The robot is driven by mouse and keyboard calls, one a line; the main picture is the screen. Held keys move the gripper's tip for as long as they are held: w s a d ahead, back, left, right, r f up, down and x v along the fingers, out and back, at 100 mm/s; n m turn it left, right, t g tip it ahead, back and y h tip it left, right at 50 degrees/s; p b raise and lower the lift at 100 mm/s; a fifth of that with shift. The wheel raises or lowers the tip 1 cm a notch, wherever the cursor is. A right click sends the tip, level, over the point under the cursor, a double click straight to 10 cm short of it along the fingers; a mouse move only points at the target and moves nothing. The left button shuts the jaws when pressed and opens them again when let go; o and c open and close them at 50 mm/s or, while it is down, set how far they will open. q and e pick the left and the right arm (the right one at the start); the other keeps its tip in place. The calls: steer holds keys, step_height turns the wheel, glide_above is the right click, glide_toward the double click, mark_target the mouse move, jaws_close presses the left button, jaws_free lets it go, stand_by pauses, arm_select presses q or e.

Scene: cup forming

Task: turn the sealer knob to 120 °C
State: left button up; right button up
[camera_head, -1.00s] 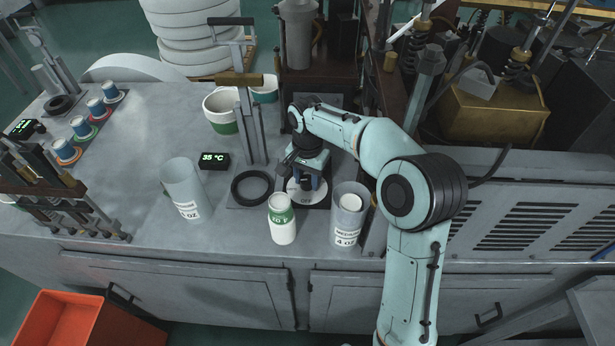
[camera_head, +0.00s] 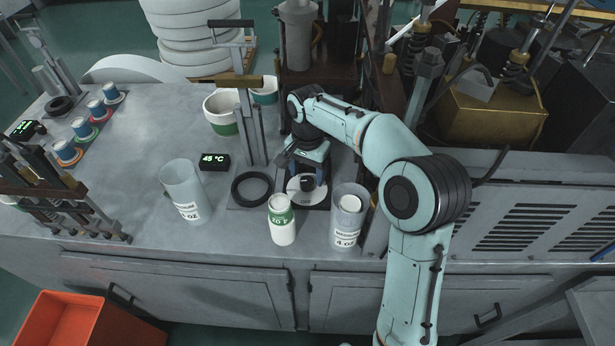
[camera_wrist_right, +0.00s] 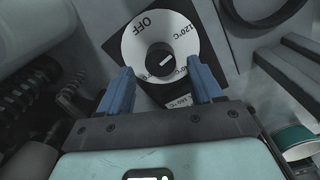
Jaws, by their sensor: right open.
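The sealer's white dial (camera_head: 293,188) with its dark knob (camera_head: 307,183) sits on the bench, OFF facing the front. In the right wrist view, the knob (camera_wrist_right: 160,60) shows a white mark pointing up and right, roughly toward a 120°C label on the dial (camera_wrist_right: 134,45). My right gripper (camera_head: 308,170) is just behind and above the knob. In its wrist view, the open blue fingers (camera_wrist_right: 160,78) are spread to either side with clear gaps to the knob. A small black display (camera_head: 214,161) reads 45 °C in green. My left gripper is out of view.
A white bottle with a green label (camera_head: 282,222) and a clear 4 OZ cup tube (camera_head: 347,220) stand close in front of the dial. A black ring (camera_head: 252,188) and upright metal posts (camera_head: 250,120) are to its left.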

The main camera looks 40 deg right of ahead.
mark_target(307, 180)
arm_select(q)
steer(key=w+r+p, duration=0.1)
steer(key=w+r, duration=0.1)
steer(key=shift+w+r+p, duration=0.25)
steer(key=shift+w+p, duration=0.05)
arm_select(e)
step_height(307, 180, up, 10)
stand_by(0.3)
